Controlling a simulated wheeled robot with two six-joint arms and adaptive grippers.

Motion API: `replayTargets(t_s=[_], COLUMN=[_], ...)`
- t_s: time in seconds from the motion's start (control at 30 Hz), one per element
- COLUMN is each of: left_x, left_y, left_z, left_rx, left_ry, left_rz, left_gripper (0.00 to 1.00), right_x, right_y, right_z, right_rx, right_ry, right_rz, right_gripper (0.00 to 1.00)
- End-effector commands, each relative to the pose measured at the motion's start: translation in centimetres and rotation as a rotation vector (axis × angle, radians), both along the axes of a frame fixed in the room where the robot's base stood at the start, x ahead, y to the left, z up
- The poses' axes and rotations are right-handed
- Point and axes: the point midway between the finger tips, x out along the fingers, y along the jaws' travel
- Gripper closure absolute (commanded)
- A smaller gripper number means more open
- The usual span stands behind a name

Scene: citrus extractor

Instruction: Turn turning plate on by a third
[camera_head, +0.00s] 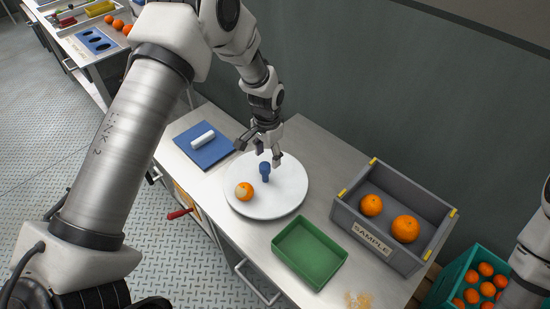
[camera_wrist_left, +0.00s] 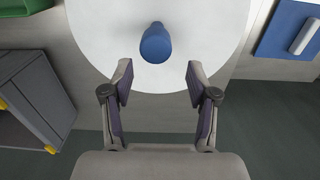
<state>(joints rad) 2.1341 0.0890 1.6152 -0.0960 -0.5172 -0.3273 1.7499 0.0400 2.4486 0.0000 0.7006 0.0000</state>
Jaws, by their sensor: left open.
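The white round turning plate (camera_head: 285,202) lies on the metal worktop. A blue upright peg (camera_head: 265,171) stands on the plate, towards its back left part. An orange with a pale patch (camera_head: 244,191) sits near the plate's left edge. My left gripper (camera_head: 267,158) is open over the back of the plate, close to the peg and not closed on it. In the left wrist view, the peg (camera_wrist_left: 156,44) stands ahead of the two spread fingers (camera_wrist_left: 158,82), roughly centred between them, with the white plate (camera_wrist_left: 100,25) under it. The orange is outside that view.
A blue board (camera_head: 213,154) with a white block (camera_head: 203,139) lies left of the plate. A green tray (camera_head: 310,252) and a grey SAMPLE crate (camera_head: 347,213) with two oranges stand to the right. A teal crate of oranges (camera_head: 440,295) is at the lower right. A wall closes off the back.

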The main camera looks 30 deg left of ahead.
Motion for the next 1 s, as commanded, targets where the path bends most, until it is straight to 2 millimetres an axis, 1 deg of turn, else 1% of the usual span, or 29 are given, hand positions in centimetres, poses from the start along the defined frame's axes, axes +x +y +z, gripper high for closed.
replayTargets(t_s=[0.07,0.3,0.4,0.5,0.67,0.7,0.73,0.77,0.8,0.83,0.87,1.0], left_x=[-0.2,-0.2,-0.2,-0.2,-0.2,-0.2,-0.2,-0.2,-0.2,-0.2,-0.2,-0.2], left_y=[0.0,0.0,0.0,0.0,0.0,0.0,0.0,0.0,0.0,0.0,0.0,0.0], left_z=[-0.9,-5.5,-6.7,-7.2,-7.3,-7.3,-7.3,-7.3,-7.3,-7.3,-7.3,-7.3], left_rx=[0.000,0.000,0.000,0.000,-0.001,-0.001,-0.001,-0.001,-0.001,0.000,0.000,0.000], left_ry=[0.005,0.004,0.004,0.002,0.001,0.001,0.001,0.001,0.001,0.002,0.002,0.002], left_rz=[0.000,0.000,0.000,0.000,0.000,0.000,0.000,0.000,0.000,0.000,0.000,0.000], left_gripper=[0.41,0.41,0.41,0.41,0.41,0.48,0.59,0.70,0.84,0.94,1.00,1.00], right_x=[-0.1,-0.1,-0.1,0.0,0.0,0.0,-0.1,-0.1,-0.1,-0.1,-0.1,0.0], right_y=[0.0,0.0,0.0,0.0,0.0,0.0,0.0,0.0,0.0,0.0,0.0,0.0], right_z=[0.6,1.9,2.1,2.1,2.1,2.1,2.1,2.1,2.1,2.1,2.1,2.1], right_rx=[0.000,0.000,0.000,0.000,0.000,0.000,0.000,0.000,0.000,0.000,0.000,0.000], right_ry=[0.002,0.003,0.002,0.002,0.002,0.002,0.002,0.002,0.002,0.002,0.002,0.002], right_rz=[0.000,0.000,0.000,0.000,0.000,0.000,0.000,0.000,0.000,0.000,0.000,0.000], right_gripper=[0.60,0.60,0.60,0.60,0.60,0.60,0.60,0.60,0.60,0.60,0.60,0.60])
